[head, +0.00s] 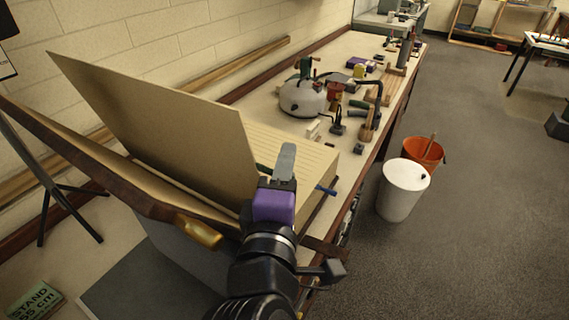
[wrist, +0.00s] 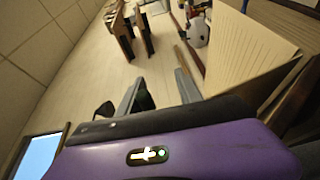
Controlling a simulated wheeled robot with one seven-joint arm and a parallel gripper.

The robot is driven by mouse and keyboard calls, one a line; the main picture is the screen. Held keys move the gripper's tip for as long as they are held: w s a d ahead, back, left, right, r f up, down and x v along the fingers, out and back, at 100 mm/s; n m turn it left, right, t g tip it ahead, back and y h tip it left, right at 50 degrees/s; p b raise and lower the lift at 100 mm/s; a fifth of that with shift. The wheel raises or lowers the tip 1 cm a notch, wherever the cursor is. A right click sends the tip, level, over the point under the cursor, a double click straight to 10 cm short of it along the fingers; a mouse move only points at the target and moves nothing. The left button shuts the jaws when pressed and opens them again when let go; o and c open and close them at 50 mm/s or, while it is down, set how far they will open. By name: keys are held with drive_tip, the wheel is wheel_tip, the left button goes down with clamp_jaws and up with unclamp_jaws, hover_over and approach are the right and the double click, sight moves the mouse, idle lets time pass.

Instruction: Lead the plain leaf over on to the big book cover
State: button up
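The plain leaf (head: 160,120) is a large beige sheet standing up steeply from the big book in the head view. The big book cover (head: 95,152) is a thick brown board, open and tilted at the left, below the leaf. The lined page block (head: 300,150) lies to the right of the leaf; a lined beige surface (wrist: 245,50) shows at the right of the wrist view. My gripper (head: 286,158), with a purple body, is beside the leaf's right edge, over the pages. In the wrist view its fingers (wrist: 160,90) are apart with nothing visible between them. Contact with the leaf cannot be told.
A rounded grey-white pot (head: 303,100) and several tools crowd the bench beyond. A white bucket (head: 402,190) and an orange bucket (head: 422,152) stand on the floor at right. A yellow handle-like piece (head: 198,231) is near the cover.

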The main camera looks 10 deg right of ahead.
drive_tip(key=shift+s+r, duration=0.1)
drive_tip(key=shift+r, duration=0.15)
idle(0.3)
drive_tip(key=shift+s+a, duration=0.1)
drive_tip(key=b+v, duration=0.1)
drive_tip(key=v, duration=0.6)
drive_tip(key=shift+s, duration=0.3)
drive_tip(key=shift+f, duration=0.1)
idle(0.3)
